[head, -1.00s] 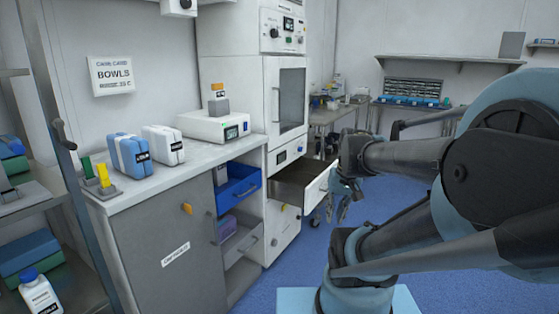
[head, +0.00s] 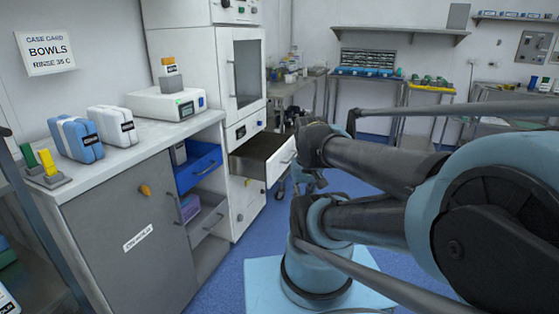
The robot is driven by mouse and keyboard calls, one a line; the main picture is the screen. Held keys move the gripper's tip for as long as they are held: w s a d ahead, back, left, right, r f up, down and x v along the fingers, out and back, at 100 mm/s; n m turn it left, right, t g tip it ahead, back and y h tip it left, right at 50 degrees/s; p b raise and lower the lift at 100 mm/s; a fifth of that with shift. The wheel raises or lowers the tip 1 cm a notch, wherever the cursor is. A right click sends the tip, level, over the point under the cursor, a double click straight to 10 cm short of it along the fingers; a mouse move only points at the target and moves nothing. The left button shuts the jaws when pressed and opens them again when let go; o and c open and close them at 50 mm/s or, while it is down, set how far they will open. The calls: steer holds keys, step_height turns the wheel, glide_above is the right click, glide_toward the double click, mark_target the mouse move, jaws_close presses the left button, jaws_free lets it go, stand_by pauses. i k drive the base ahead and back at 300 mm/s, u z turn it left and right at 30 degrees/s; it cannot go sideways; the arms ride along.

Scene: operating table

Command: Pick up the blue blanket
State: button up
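No item is clearly recognisable as a blanket. My gripper (head: 297,178) is at mid-picture in front of the open drawer, far to the right of the bundles. It is small and partly hidden by my arm, so its opening and contents are unclear.
The counter (head: 130,165) runs along the left wall. A white device (head: 165,104) sits farther back on the counter. Blue floor (head: 225,275) is clear in front of the cabinets.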

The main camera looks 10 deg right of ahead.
mark_target(76, 138)
steer(key=u, duration=1.7)
